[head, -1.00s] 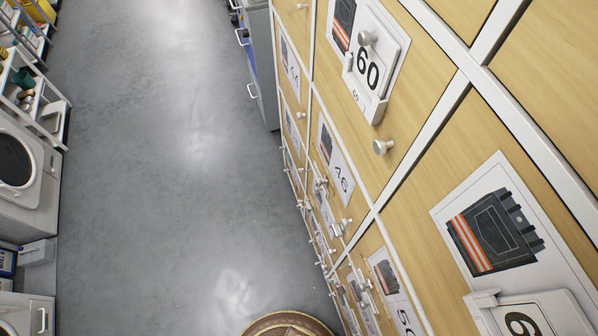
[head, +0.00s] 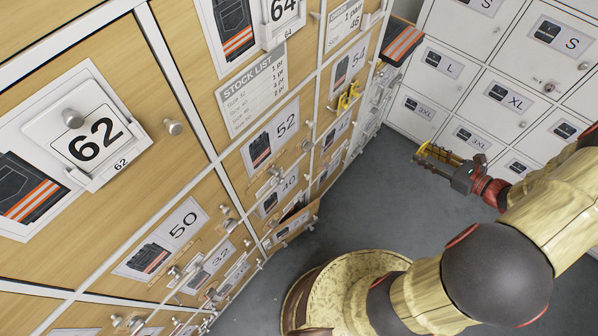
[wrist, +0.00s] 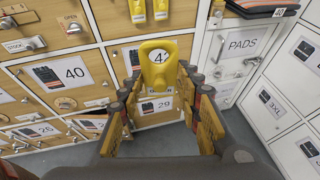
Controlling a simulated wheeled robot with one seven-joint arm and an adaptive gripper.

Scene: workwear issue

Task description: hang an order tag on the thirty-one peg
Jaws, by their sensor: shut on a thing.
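In the wrist view, my gripper (wrist: 157,88) is shut on a yellow order tag (wrist: 158,55). In the head view, my gripper (head: 440,160) is at the right, over the floor gap between the drawer wall and the white lockers, apart from both. No peg marked thirty-one can be made out. Small pegs (head: 173,127) stick out from the drawer fronts.
Other yellow tags (head: 347,97) hang on the drawer wall. Wooden drawers (head: 185,75) labelled 62, 52, 50 and others fill the left, with knobs projecting. White lockers (head: 480,90) stand behind my gripper. A dark folded garment with orange stripes (head: 402,42) sits at the corner. Grey floor (head: 370,200) is clear.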

